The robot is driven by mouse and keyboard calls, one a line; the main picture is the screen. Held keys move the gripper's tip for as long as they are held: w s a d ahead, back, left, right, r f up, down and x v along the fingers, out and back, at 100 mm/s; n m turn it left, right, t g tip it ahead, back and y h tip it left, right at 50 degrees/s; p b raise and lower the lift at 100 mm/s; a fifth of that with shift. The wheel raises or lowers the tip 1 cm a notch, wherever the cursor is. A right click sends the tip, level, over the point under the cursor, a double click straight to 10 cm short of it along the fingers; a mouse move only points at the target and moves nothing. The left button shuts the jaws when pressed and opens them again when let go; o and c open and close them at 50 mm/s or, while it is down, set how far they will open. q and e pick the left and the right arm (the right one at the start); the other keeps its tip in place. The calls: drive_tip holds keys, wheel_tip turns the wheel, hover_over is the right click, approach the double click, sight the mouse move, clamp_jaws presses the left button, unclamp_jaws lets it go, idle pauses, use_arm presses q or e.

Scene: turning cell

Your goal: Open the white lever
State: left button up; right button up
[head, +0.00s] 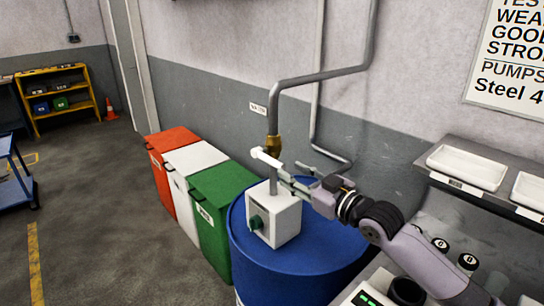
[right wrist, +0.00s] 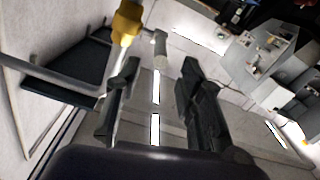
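The white lever (head: 265,157) sits beside a brass valve body (head: 273,143) on a grey pipe, above the blue drum. I cannot tell whether a finger touches the lever. My left gripper is not in view.
A white box with a green knob (head: 275,218) stands on the blue drum (head: 262,282) under the valve. Red, white and green bins (head: 212,212) line the wall to the left. A shelf with white trays (head: 468,167) is at right.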

sight(276, 161)
drive_tip(key=p+x, duration=0.1)
drive_tip(key=x, duration=0.6)
drive_tip(key=shift+r, duration=0.1)
drive_tip(key=shift+w+a+p, duration=0.35)
drive_tip(key=shift+w+a, duration=0.1)
drive_tip(key=shift+w, duration=0.1)
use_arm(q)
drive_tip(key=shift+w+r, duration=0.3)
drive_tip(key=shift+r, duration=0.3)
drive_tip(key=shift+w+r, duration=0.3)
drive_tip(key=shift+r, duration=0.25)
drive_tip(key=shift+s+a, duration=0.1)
use_arm(e)
drive_tip(key=shift+c, duration=0.5)
clamp_jaws()
